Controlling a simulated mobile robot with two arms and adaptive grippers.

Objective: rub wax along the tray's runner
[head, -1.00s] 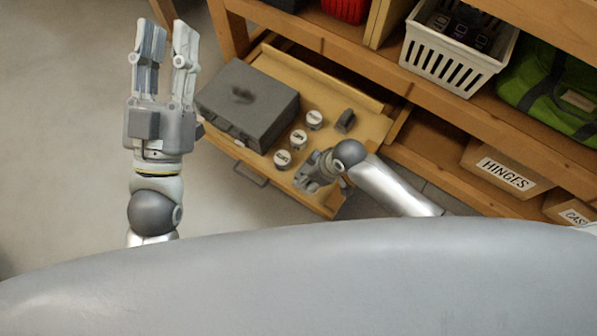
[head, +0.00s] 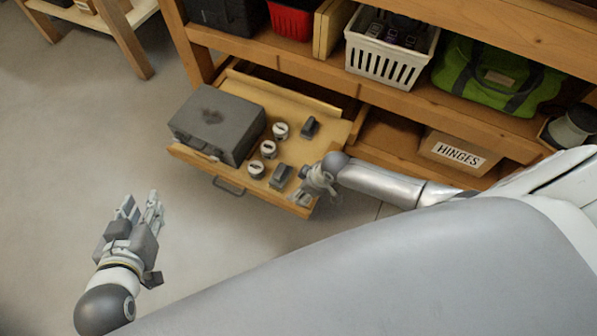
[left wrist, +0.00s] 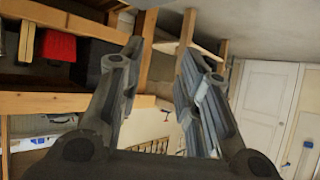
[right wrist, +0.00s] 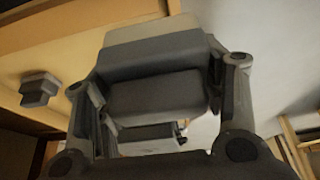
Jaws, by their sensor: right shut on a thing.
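The pulled-out wooden tray (head: 335,133) stands at the front of the bench; its right-hand runner is mostly hidden by my arm. My right gripper (head: 301,187) is at the tray's front right corner. In the right wrist view, my right gripper (right wrist: 158,98) is shut on a grey block (right wrist: 155,92). A dark grey block (head: 281,176) shows beside it in the head view; I cannot tell whether fingers touch it there. Another dark block (head: 309,127) lies further back, also in the right wrist view (right wrist: 39,88). My left gripper (head: 141,205) is open and empty over the floor.
A grey toolbox (head: 217,122) sits on the tray's left half. Three labelled tins (head: 268,149) stand between it and the blocks. A white basket (head: 385,63), a green bag (head: 490,75) and a HINGES box (head: 455,152) are on the shelves. The floor at left is clear.

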